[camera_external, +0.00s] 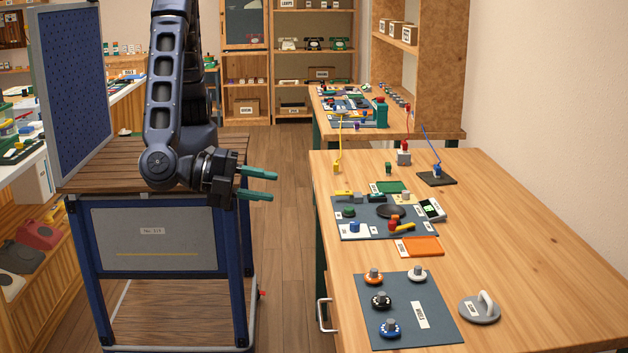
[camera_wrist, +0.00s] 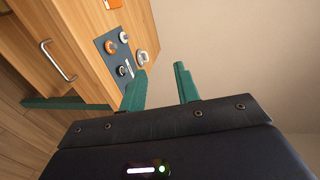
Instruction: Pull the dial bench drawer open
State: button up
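The dial bench (camera_external: 530,240) is the wooden bench at the right. A silver bar handle (camera_external: 324,315) is on its left side near the bottom of the external view. In the wrist view the handle (camera_wrist: 58,61) is at the upper left on the wooden front (camera_wrist: 85,30), which looks flush with the bench. My gripper (camera_external: 259,185) has green fingers, spread apart with nothing between them. It is in the air left of the bench, above and away from the handle. In the wrist view my gripper (camera_wrist: 160,75) points past the bench corner.
A wheeled cart (camera_external: 150,240) stands under my arm. Bare floor (camera_external: 285,240) separates cart and bench.

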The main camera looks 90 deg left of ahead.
notch_tip(320, 180, down, 31)
jog(key=x, duration=1)
jog(key=shift+w, duration=0.4)
jog(key=shift+c, duration=0.4)
grip_shut()
